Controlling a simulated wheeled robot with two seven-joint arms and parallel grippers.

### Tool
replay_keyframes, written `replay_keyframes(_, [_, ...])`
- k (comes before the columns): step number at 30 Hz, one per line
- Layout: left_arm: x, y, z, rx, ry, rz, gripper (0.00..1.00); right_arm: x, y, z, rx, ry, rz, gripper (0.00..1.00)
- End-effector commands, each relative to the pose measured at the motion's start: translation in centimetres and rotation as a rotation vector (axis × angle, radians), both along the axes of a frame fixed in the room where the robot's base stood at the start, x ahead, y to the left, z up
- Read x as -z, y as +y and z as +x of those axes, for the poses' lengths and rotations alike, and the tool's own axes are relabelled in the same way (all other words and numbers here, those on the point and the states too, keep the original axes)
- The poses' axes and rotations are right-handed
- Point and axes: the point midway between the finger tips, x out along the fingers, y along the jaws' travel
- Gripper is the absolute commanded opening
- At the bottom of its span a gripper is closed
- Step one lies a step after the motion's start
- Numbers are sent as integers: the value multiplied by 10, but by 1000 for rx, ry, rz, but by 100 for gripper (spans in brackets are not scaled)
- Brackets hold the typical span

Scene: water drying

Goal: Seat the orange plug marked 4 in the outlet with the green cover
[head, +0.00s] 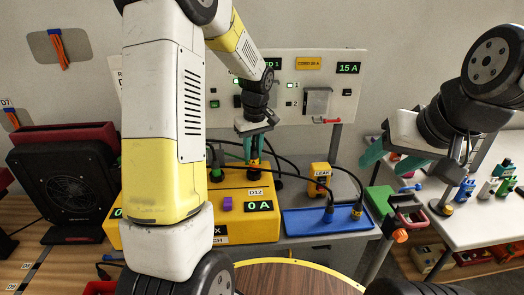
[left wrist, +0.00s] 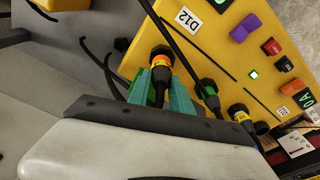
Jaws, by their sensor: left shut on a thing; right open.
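My left gripper (head: 254,150) is over the back of the yellow power box (head: 272,222), in front of the wall panel. In the left wrist view its teal fingers (left wrist: 162,88) are shut around an orange-banded plug (left wrist: 159,64) with a black end and cable. The plug's number cannot be read. The held plug is small and partly hidden by the fingers in the head view. Small green patches show on the wall panel (head: 285,118), but I cannot tell which is the green-covered outlet; my arm hides part of the panel. My right gripper (head: 385,160) is open and empty at right.
Black cables cross the grey bench. Other plugs stand in the yellow box beside the held one. A black fan (head: 66,190) stands at left.

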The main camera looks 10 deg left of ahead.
Motion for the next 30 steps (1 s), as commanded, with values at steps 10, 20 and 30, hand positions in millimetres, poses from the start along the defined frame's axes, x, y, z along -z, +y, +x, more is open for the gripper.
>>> replay_keyframes(10, [29,0,-1,0,0,0,0,0,0,0,0,0,0,57])
replay_keyframes(20, [32,0,-1,0,1,-1,45,0,0,0,0,0,0,57])
replay_keyframes(30, [30,0,-1,0,0,0,47,0,0,0,0,0,0,57])
